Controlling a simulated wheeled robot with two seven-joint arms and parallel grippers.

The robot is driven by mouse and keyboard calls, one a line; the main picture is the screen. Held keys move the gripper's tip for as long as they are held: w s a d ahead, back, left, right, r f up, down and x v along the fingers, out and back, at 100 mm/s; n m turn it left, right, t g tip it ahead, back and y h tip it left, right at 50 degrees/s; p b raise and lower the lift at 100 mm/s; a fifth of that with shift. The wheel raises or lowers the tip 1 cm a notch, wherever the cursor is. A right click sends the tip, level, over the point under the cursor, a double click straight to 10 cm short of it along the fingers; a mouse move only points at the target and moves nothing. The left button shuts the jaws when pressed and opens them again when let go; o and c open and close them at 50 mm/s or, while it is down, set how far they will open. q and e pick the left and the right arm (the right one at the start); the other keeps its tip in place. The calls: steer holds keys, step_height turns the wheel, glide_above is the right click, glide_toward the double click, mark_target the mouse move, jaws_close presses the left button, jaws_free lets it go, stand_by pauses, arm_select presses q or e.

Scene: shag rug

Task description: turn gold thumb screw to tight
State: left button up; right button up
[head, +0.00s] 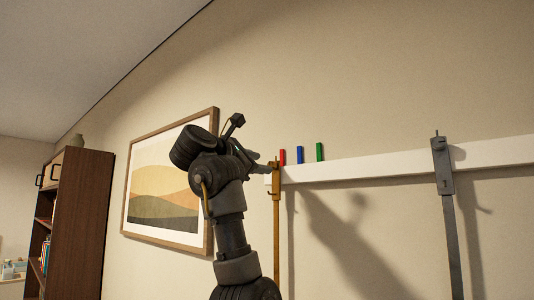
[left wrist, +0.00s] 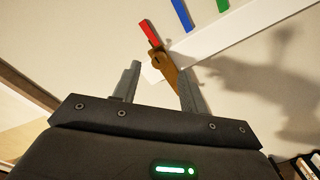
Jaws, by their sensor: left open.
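A gold-brown fitting (head: 276,183) with a long gold bar hanging below it sits at the left end of the white rail (head: 390,163). I take it to be the gold thumb screw's fitting; the screw itself is too small to make out. In the left wrist view the gold fitting (left wrist: 163,66) shows just beyond and between the fingertips. My left gripper (head: 266,168) is at the fitting from the left, and its fingers hide part of it. In the left wrist view the gripper (left wrist: 158,78) has its fingers apart. Whether they touch the fitting I cannot tell.
Red (head: 282,157), blue (head: 300,154) and green (head: 320,152) blocks stand along the rail's top. A grey fitting (head: 443,165) with a hanging bar is farther right. A framed picture (head: 165,190) hangs behind my left arm, and a brown bookcase (head: 80,220) stands at left.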

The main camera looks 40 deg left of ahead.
mark_target(270, 165)
arm_select(q)
steer(key=shift+w+a+p, duration=0.1)
steer(key=shift+w+p, duration=0.75)
steer(key=shift+w, duration=1.1)
arm_select(e)
step_height(270, 165, up, 2)
steer(key=shift+a+r, duration=0.1)
steer(key=shift+r, duration=0.15)
steer(key=shift+w+a, duration=0.1)
